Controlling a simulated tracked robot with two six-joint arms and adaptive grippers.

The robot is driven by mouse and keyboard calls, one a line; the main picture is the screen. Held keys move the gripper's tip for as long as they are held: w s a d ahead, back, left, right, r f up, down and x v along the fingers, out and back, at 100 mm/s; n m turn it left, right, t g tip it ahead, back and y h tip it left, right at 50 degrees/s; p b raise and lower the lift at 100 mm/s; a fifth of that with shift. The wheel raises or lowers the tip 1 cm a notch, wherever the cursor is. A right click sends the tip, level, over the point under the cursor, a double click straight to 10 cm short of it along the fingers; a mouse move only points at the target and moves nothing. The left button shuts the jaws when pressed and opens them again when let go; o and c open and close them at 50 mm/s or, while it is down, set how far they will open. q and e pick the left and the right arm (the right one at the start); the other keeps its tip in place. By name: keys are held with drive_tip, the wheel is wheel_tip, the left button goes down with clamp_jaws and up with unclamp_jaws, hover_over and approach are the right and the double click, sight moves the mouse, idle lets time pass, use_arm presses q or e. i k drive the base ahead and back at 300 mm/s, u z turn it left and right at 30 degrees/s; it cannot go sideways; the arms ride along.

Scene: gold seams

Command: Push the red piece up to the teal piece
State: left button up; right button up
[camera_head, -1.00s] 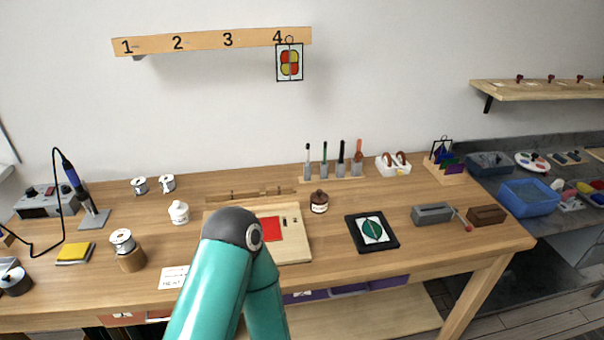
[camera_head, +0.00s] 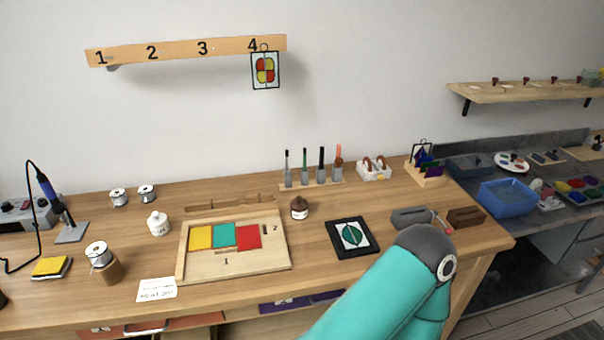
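The red piece (camera_head: 248,237) lies flat on a light wooden board (camera_head: 262,261), just right of the teal piece (camera_head: 224,235). The red piece sits slightly lower than the teal one. Their edges look touching or nearly so; I cannot tell if a thin gap remains. A yellow piece (camera_head: 201,237) lies at the left of the teal piece. One of my teal arms bends at the lower right, clear of the pieces. Neither gripper shows.
A black-framed tile with a green leaf (camera_head: 352,235) lies right of the board. A brown jar (camera_head: 299,208) stands behind the board. A white card (camera_head: 157,289) lies in front. A spool on a wooden block (camera_head: 103,262) stands at left. Bare table lies between board and tile.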

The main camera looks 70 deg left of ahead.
sight(248, 238)
drive_tip(key=z, duration=0.1)
drive_tip(key=k, duration=1)
drive_tip(key=u, duration=0.65)
drive_tip(key=k, duration=0.5)
drive_tip(key=u, duration=0.6)
drive_tip(key=i, duration=0.5)
